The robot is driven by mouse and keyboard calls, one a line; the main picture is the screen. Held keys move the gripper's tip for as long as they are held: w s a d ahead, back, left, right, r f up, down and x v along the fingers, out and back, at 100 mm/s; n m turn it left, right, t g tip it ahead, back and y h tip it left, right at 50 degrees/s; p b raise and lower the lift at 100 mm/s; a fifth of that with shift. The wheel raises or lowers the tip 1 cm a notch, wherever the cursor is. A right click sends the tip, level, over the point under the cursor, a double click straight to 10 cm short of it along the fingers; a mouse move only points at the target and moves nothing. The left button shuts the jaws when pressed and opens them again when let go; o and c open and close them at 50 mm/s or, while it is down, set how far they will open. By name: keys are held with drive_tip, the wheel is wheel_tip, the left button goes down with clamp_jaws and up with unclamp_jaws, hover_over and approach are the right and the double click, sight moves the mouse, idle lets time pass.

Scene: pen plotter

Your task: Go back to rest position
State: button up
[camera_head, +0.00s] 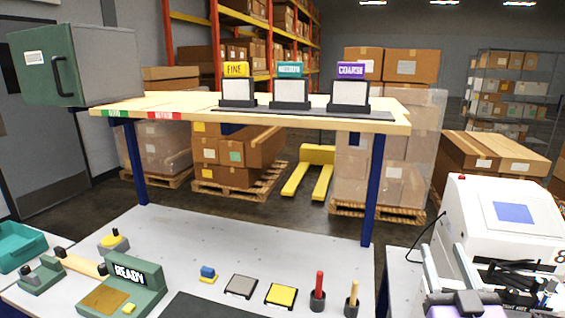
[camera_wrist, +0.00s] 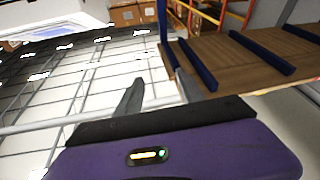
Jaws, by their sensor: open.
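My gripper (camera_head: 441,250) shows at the lower right of the head view, with a purple body and two grey fingers pointing up. Its fingers are apart with nothing between them. It is in front of a white boxy machine (camera_head: 505,215) with a blue square on top and a red button. In the wrist view my gripper (camera_wrist: 158,76) has its two dark fingers spread over open space.
A grey bench (camera_head: 200,235) holds a green READY fixture (camera_head: 135,280), a yellow pad (camera_head: 281,295), a grey pad (camera_head: 240,286) and upright red (camera_head: 319,283) and tan (camera_head: 352,297) tools.

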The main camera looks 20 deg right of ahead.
drive_tip(key=s+a+f+n+g+y, duration=0.1)
drive_tip(key=s+a+f+y, duration=0.2)
drive_tip(key=s, duration=0.7)
drive_tip(key=s+a+f+n+g+y, duration=0.1)
drive_tip(key=s+a+f+g+y, duration=0.1)
drive_tip(key=s+a+f, duration=0.6)
drive_tip(key=s+a+f+n+g+y, duration=0.1)
drive_tip(key=s+a+f+y, duration=0.3)
drive_tip(key=s+a, duration=0.8)
wheel_tip(320, 180, down, 2)
drive_tip(key=shift+s+f+n+g, duration=0.15)
drive_tip(key=shift+s+n+g, duration=0.15)
drive_tip(key=shift+s, duration=0.2)
